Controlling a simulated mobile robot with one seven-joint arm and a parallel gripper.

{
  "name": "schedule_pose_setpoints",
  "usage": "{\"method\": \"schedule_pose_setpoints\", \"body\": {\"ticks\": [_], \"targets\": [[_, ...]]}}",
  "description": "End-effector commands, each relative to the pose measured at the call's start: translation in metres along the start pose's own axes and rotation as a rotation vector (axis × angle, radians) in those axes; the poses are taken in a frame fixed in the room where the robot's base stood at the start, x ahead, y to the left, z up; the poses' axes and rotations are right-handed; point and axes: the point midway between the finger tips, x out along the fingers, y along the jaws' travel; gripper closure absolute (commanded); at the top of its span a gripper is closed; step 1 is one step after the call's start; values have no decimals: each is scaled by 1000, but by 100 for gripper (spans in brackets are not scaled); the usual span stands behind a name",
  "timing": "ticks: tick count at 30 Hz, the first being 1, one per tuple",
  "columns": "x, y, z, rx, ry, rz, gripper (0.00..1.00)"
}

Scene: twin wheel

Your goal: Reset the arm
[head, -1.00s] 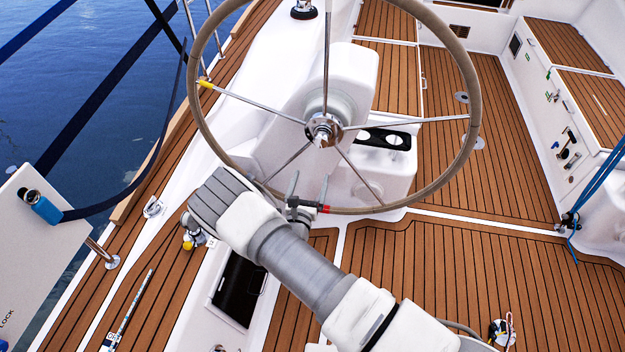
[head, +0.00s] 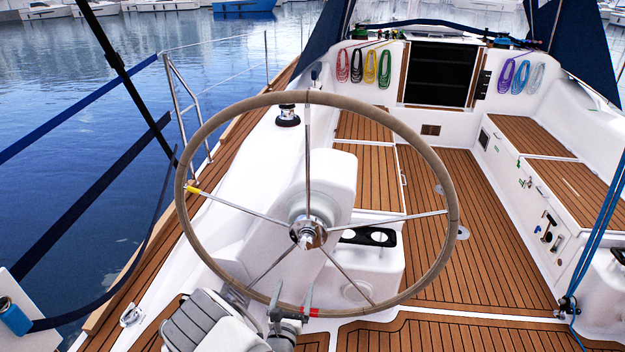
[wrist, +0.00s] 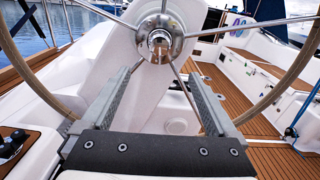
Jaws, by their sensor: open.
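My gripper (head: 290,299) is at the bottom of the head view, near the lower rim of the steering wheel (head: 440,262). Its two fingers stand apart with nothing between them. In the wrist view my gripper (wrist: 163,92) is open and empty, its fingers pointing toward the chrome wheel hub (wrist: 160,42). The wheel has metal spokes, a tan rim, a yellow mark at the left and a red mark at the bottom beside my gripper. I cannot tell whether a finger touches the rim.
A white pedestal (head: 335,180) stands behind the wheel, with a black double holder (head: 368,237) to its right. Blue ropes (head: 597,235) hang at the right. Coiled coloured lines (head: 370,66) hang on the far wall. The teak cockpit floor (head: 470,210) is clear.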

Motion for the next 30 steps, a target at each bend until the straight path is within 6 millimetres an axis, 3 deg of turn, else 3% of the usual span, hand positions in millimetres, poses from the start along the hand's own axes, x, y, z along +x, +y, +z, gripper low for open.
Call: {"method": "schedule_pose_setpoints", "body": {"ticks": [5, 9, 14, 23, 30], "targets": [[12, -19, 29, 62, -9, -103, 6], [26, -59, 76, 181, -18, -299, 6], [29, -116, 128, 342, -19, -544, 6], [-2, -210, 201, 670, -2, -956, 6], [-49, -265, 243, 964, 23, -1236, 6]]}}
